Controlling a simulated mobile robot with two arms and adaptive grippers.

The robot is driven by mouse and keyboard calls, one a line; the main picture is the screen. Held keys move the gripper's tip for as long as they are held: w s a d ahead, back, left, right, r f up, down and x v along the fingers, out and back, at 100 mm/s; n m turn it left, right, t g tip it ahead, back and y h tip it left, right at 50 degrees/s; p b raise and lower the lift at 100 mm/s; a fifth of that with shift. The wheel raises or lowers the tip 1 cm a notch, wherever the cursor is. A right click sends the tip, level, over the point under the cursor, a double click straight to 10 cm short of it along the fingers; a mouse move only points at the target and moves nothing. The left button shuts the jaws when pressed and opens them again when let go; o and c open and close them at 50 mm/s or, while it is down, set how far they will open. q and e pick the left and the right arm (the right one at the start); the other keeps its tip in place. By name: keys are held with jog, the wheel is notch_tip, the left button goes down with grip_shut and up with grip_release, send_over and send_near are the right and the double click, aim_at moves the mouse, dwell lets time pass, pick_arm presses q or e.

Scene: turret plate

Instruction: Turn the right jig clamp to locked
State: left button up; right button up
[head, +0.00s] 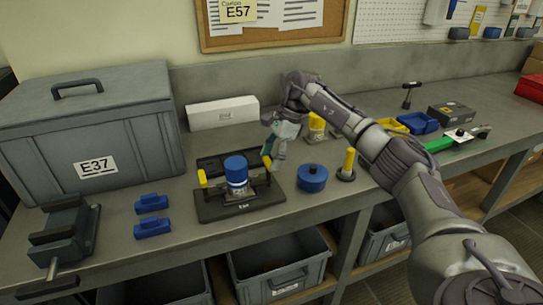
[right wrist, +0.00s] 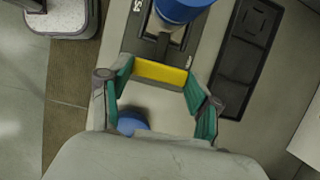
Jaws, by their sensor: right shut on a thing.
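The jig (head: 240,205) is a dark plate on the bench with a blue-capped cylinder (head: 236,170) standing on it. The right jig clamp (head: 267,162) has a yellow handle at the right side of the jig. My right gripper (head: 271,156) is shut on that handle. In the right wrist view, the yellow handle (right wrist: 161,72) lies between the green fingertips (right wrist: 160,74). The left jig clamp (head: 202,178) has a yellow handle that stands up at the left side. My left gripper is not in view.
A blue round part (head: 312,178) and a yellow-topped post (head: 347,165) stand right of the jig. Two blue blocks (head: 152,203) and a vise (head: 64,235) are at the left. A grey case (head: 85,130) and a white box (head: 223,112) stand behind.

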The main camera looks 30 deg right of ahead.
jog(key=shift+r, duration=0.1)
jog(key=o, duration=1.1)
jog(key=shift+o, duration=0.2)
jog(key=v, duration=1.2)
